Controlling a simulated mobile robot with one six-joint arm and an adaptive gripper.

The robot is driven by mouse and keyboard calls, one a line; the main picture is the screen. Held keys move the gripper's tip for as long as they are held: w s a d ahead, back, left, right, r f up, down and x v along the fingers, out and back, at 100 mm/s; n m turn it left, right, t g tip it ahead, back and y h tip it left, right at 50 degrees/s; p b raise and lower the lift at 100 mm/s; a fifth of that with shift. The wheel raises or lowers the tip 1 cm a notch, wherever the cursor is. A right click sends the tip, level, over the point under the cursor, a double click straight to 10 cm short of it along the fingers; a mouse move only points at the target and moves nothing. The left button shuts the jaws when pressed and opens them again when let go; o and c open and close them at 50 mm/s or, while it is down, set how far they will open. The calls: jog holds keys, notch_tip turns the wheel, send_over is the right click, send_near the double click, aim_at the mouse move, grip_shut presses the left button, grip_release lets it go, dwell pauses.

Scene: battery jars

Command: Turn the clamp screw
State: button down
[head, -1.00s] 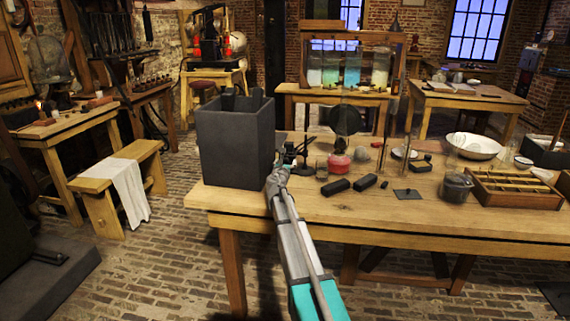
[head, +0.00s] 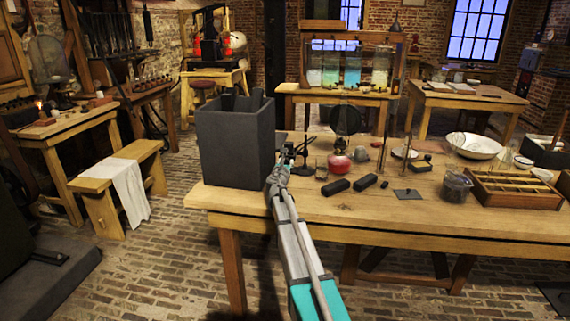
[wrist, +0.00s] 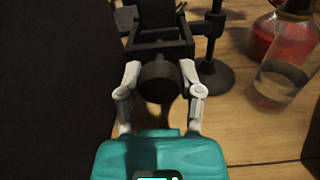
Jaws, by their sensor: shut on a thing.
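The clamp screw (wrist: 158,80) shows in the wrist view as a dark round knob at the near end of a black clamp frame (wrist: 160,40). My gripper (wrist: 160,88) has a pale finger on each side of the knob and is shut on it. Teal housing fills the bottom of that view. In the head view, my gripper (head: 279,172) is at the front edge of the table, just right of the grey box. The clamp is small and partly hidden there, so the knob's turn angle cannot be told.
A tall dark grey box (head: 235,140) stands close on the left. A black stand (wrist: 213,70) and a glass (wrist: 282,80) are close on the right.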

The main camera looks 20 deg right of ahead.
jog(key=m, duration=0.6)
jog(key=shift+w, duration=0.15)
jog(key=m, duration=0.6)
jog(key=shift+a+r+m, duration=0.1)
jog(key=shift+m, duration=0.2)
jog(key=m, duration=0.6)
jog(key=shift+r, duration=0.1)
jog(key=m, duration=0.7)
jog(key=shift+c, duration=1.2)
grip_release()
jog(key=shift+s, duration=0.2)
